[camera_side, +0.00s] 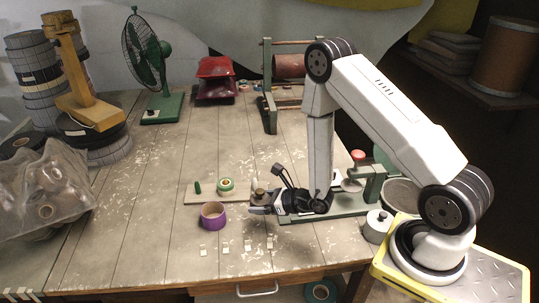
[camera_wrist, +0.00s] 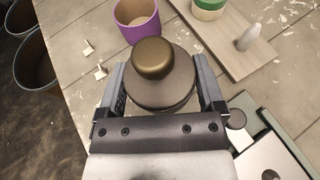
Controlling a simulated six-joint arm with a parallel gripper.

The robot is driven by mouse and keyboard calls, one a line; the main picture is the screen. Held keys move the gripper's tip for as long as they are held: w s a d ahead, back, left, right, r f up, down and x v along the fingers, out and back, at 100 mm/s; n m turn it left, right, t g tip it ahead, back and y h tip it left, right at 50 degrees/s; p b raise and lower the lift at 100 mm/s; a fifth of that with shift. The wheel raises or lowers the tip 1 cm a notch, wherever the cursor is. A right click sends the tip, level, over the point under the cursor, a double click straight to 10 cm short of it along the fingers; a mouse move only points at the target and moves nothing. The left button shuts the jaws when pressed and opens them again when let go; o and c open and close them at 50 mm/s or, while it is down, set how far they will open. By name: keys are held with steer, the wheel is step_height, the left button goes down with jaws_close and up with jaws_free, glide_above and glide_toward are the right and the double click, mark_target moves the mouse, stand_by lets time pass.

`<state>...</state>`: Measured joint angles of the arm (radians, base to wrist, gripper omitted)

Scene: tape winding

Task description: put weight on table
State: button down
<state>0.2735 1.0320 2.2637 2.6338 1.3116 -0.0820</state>
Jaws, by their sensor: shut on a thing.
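The weight is a dark round disc with a brass knob on top. In the wrist view the weight (camera_wrist: 160,90) sits between the two fingers of my gripper (camera_wrist: 163,85), which is shut on its sides. In the side view my gripper (camera_side: 262,208) is low in the middle of the work area, with the weight's brass knob (camera_side: 259,192) showing at its tip. The weight is upright. Its underside is hidden, so I cannot tell whether it touches the wooden table (camera_side: 160,235).
A purple tape roll (camera_side: 213,215) stands just left of my gripper. Behind it, a board (camera_side: 213,195) carries a green-and-white roll and a small peg. A green-based machine (camera_side: 350,207) is to the right. A silver knobbed canister (camera_side: 377,227) is near my base. The table's front left is mostly clear.

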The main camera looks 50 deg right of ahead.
glide_above(262, 227)
steer(key=shift+w+f, duration=0.1)
steer(key=shift+f, duration=2.05)
steer(key=shift+f, duration=1.8)
steer(key=shift+f, duration=0.15)
jaws_free()
steer(key=shift+v, duration=6.1)
steer(key=shift+w, duration=0.1)
